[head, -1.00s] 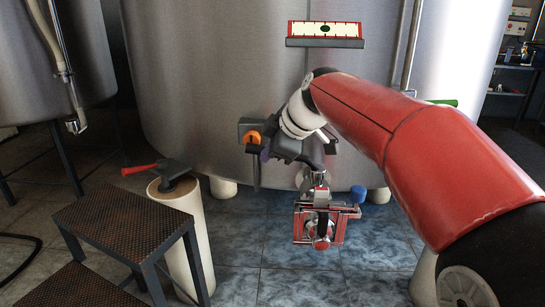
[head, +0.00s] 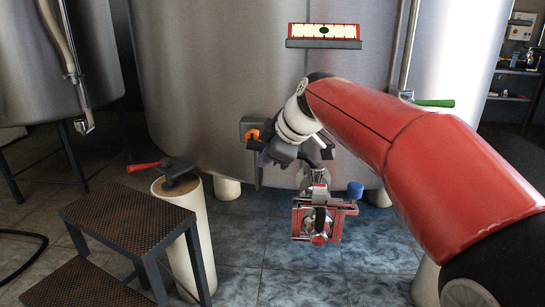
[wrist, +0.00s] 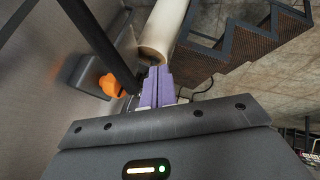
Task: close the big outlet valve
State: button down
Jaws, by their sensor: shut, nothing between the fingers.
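Low on the tank front, a grey block with an orange knob (head: 254,134) sits beside a long dark lever (head: 277,168). I cannot tell for sure which part is the big outlet valve's handle. My gripper (head: 263,158) is shut and empty, close to the lever. In the wrist view, its purple fingers (wrist: 156,72) are together beside the dark lever (wrist: 98,40) and the orange knob (wrist: 111,86); contact is unclear.
A cream post (head: 178,205) with a red-handled part (head: 145,167) stands at left, behind dark metal steps (head: 125,215). A green handle (head: 434,103) sticks out at right, near my arm. A red-framed gauge (head: 324,31) is above. Blue floor tiles are clear in front.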

jog(key=s+a+v, duration=0.1)
jog(key=v, duration=0.9)
jog(key=s+d+f+m+h+p, duration=0.1)
jog(key=s+d+f+m+h, duration=0.2)
jog(key=s+d+f+m, duration=0.5)
jog(key=s+d+f+m+h+p, duration=0.2)
jog(key=s+d+f+m, duration=0.6)
jog(key=s+f, duration=0.3)
jog(key=s+m, duration=0.1)
jog(key=s, duration=0.2)
jog(key=shift+s+d+f+m+h, duration=0.15)
jog(key=shift+s+f+m+h, duration=0.1)
jog(key=shift+f+m+h, duration=0.15)
